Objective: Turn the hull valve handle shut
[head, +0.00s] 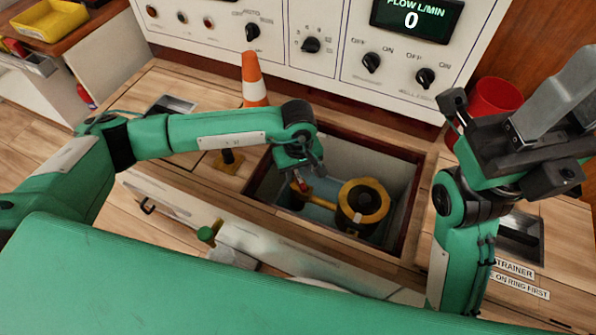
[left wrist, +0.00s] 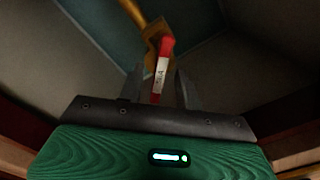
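The hull valve handle (left wrist: 161,72) is a red lever with a white label, beside a yellow pipe fitting (left wrist: 154,32) inside the sunken well. In the head view, only a little red of the handle (head: 303,186) shows under my left gripper (head: 299,172), which reaches down into the well. In the left wrist view, my left gripper (left wrist: 158,90) is open, with one grey finger on each side of the handle and gaps visible beside it. My right gripper (head: 555,95) is raised at the right, away from the well; its finger opening is unclear.
The well's dark red rim (head: 405,200) surrounds a round strainer with a yellow ring (head: 364,202). An orange cone (head: 253,80) stands behind the well. The panel display (head: 415,18) reads 0 flow. A red bucket (head: 492,97) stands at the right.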

